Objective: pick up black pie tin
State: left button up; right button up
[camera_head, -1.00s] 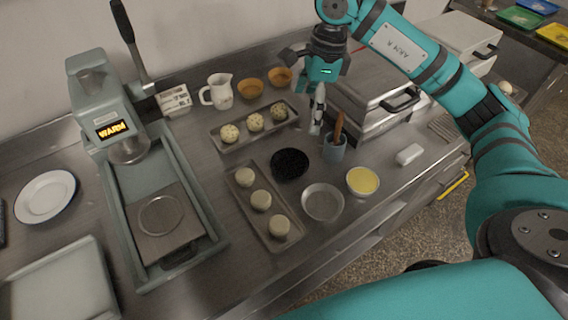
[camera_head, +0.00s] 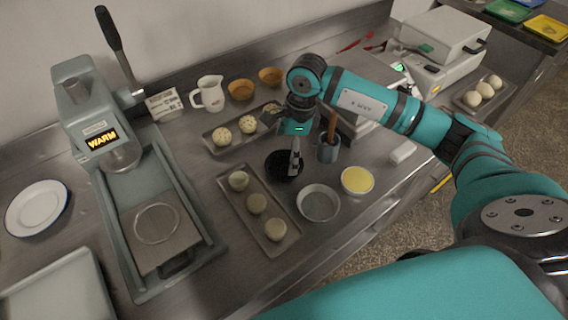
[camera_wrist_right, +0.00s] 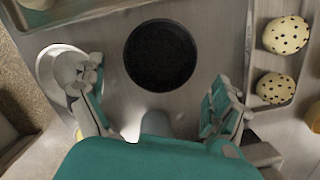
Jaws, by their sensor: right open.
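The black pie tin (camera_head: 279,168) is a round dark dish on the steel counter, right of the tray of plain dough balls. My right gripper (camera_head: 295,165) hangs just above it in the head view and hides part of it. In the right wrist view the whole tin (camera_wrist_right: 160,55) shows ahead of and between the two spread fingers of my right gripper (camera_wrist_right: 165,108). The gripper is open and empty, and the tin is not between the fingertips. My left gripper is not in view.
Near the tin stand a tray of plain dough balls (camera_head: 228,184), a grey metal tin (camera_head: 319,203), a yellow-filled tin (camera_head: 357,181) and a grey utensil pot (camera_head: 328,150). A tray of speckled balls (camera_head: 213,144) lies behind. A press (camera_head: 160,215) stands at left.

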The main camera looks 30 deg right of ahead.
aim_at(284, 168)
jog(key=shift+a+f+p, duration=0.15)
jog(key=shift+f+p, duration=0.35)
jog(key=shift+f, duration=0.1)
jog(key=f, duration=0.1)
jog(key=f+p, duration=0.1)
jog(key=f, duration=0.1)
jog(key=shift+w+a+f, duration=0.15)
jog(key=shift+a+f, duration=0.1)
jog(key=shift+f, duration=0.35)
jog(key=c, duration=0.8)
